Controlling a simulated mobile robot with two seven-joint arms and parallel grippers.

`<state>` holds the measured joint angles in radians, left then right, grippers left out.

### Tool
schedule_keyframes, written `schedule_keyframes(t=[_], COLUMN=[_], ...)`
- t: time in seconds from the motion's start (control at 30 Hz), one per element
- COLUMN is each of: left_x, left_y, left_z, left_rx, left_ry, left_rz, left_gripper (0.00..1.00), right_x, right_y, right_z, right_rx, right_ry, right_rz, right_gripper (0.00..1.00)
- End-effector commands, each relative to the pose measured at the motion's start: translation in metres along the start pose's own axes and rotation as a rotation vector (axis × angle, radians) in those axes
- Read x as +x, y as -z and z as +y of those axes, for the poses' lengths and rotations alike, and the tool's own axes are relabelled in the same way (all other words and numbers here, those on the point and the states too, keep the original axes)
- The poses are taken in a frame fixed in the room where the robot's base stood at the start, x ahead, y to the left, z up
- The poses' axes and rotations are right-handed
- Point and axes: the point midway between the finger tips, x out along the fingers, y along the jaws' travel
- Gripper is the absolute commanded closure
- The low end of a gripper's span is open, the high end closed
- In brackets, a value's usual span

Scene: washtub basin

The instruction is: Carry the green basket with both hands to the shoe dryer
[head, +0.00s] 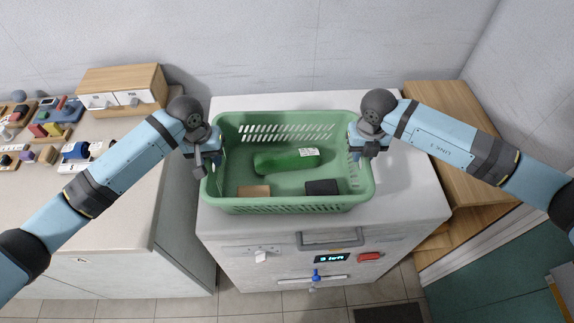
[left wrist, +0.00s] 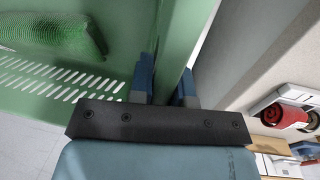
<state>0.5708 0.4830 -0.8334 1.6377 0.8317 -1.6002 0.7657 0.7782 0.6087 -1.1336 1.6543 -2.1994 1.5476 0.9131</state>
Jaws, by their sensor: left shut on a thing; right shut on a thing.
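The green basket (head: 290,206) is upright over the top of a white-grey cabinet appliance with a lit display (head: 330,258), which may be the shoe dryer. My left gripper (head: 214,158) is shut on the basket's left wall. The left wrist view shows its blue fingers (left wrist: 165,85) on both sides of the green wall (left wrist: 183,35). My right gripper (head: 356,148) is shut on the basket's right wall. In the basket lie a green bottle-like item (head: 286,161), a brown block (head: 254,191) and a dark block (head: 321,187). I cannot tell whether the basket touches the top.
A counter (head: 120,215) on the left holds a wooden drawer box (head: 122,88) and several small coloured items. Wooden shelving (head: 450,130) stands on the right. The appliance top (head: 415,195) is bare right of the basket. A wall is behind.

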Motion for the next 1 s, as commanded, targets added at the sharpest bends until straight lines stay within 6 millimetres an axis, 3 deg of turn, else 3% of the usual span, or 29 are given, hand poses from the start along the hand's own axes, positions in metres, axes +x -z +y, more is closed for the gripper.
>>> schedule_keyframes(t=[0.27,0.7,1.0], left_x=[-0.012,-0.050,-0.051], left_y=[0.001,0.001,0.001], left_z=[0.002,0.007,0.007], left_rx=[-0.001,-0.001,-0.001], left_ry=[0.000,0.000,0.000], left_rz=[0.002,0.001,0.002], left_gripper=[1.00,1.00,1.00], right_x=[-0.012,-0.050,-0.050], right_y=[0.000,0.000,0.000], right_z=[0.000,0.000,-0.001], right_rx=[0.001,0.001,0.001], right_ry=[0.001,0.002,0.002], right_rz=[-0.001,-0.001,0.000], right_gripper=[1.00,1.00,1.00])
